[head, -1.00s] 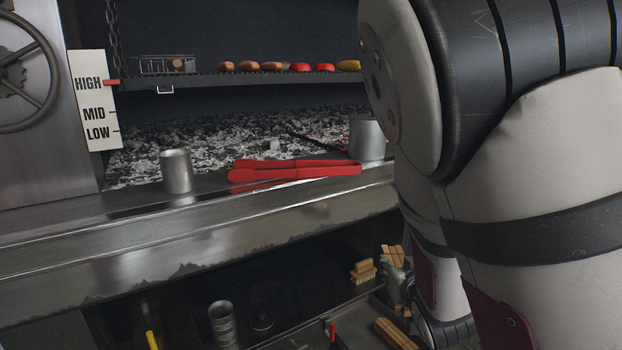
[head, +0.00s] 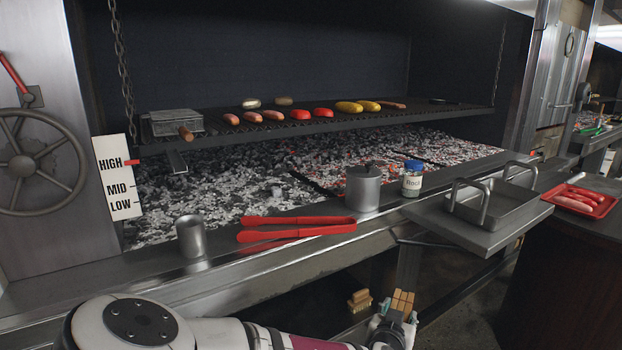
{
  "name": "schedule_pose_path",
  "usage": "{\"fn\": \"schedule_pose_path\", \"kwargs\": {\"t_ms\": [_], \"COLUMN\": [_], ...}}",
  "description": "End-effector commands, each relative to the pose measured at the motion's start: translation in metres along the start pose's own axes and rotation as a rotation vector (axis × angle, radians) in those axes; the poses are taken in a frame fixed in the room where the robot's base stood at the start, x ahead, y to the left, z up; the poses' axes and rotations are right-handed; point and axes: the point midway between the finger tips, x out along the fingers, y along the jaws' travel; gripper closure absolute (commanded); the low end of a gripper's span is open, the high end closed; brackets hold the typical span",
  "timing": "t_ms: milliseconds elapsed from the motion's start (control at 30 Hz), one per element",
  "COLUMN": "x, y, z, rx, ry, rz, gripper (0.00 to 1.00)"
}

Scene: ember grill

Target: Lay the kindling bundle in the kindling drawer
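The kindling bundle (head: 403,301), a small block of light wooden sticks, shows at the bottom of the head view, below the grill ledge. My gripper (head: 396,318) is at the bottom edge of the picture with its fingers on either side of the bundle and appears shut on it. The fingers and my arm cover the bundle's lower part. A second small wooden item (head: 360,300) sits on the dark lower shelf just left of the bundle, apart from it. The kindling drawer cannot be made out in this view.
Red tongs (head: 297,231), a metal cup (head: 190,237), a lidded pot (head: 363,188) and a jar (head: 412,178) stand on the grill ledge (head: 240,285) above my gripper. A handled tray (head: 490,215) juts out on the right. Floor shows open at lower right.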

Motion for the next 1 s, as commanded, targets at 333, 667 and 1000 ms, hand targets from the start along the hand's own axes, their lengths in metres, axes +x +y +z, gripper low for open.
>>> {"fn": "schedule_pose_path", "kwargs": {"t_ms": [333,667,1000], "x": [-0.041,-0.087,-0.136], "y": [0.015,0.028,0.033], "z": [-0.047,-0.096,-0.143], "rx": [0.062,0.120,0.158], "ry": [0.002,0.001,-0.001], "rz": [0.158,0.292,0.381], "gripper": [0.93,0.93,0.93]}}
